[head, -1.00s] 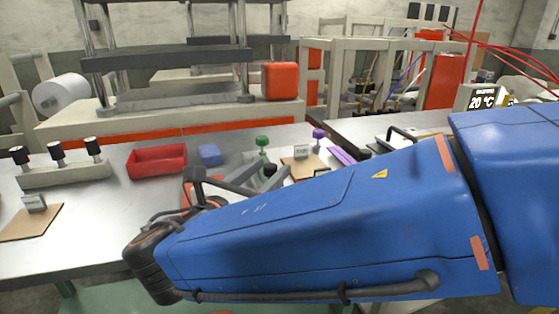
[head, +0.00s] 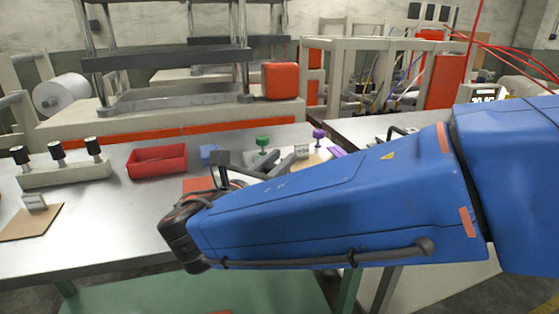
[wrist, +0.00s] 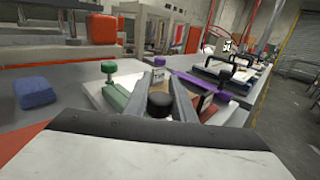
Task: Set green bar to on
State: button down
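A green knob (head: 262,142) stands at the far side of the metal bench in the head view. In the wrist view the green knob (wrist: 108,67) is upright at left of centre, beside a green bar (wrist: 116,97) lying low. My gripper (head: 276,160) is right in front of the green knob in the head view. In the wrist view its two grey fingers (wrist: 158,82) are apart, with the green parts outside the left finger. A black round knob (wrist: 160,104) shows between the fingers; I cannot tell if they touch it. The lower green parts are hidden in the head view.
A purple knob (head: 318,134) stands right of the green one, with a purple bar (wrist: 191,81) beside my right finger. A blue block (head: 209,154) and red bin (head: 157,162) lie left. Black knobs (head: 57,152) stand far left.

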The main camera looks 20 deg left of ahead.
jog(key=shift+w+d, duration=0.45)
jog(key=shift+d, duration=0.25)
jog(key=shift+w+d, duration=0.4)
jog(key=shift+d, duration=0.3)
jog(key=shift+w+d, duration=0.45)
jog(key=shift+d, duration=0.25)
jog(key=c, duration=1.5)
grip_release()
jog(key=v, duration=1.7)
jog(key=shift+s+d, duration=0.1)
jog(key=shift+s, duration=0.1)
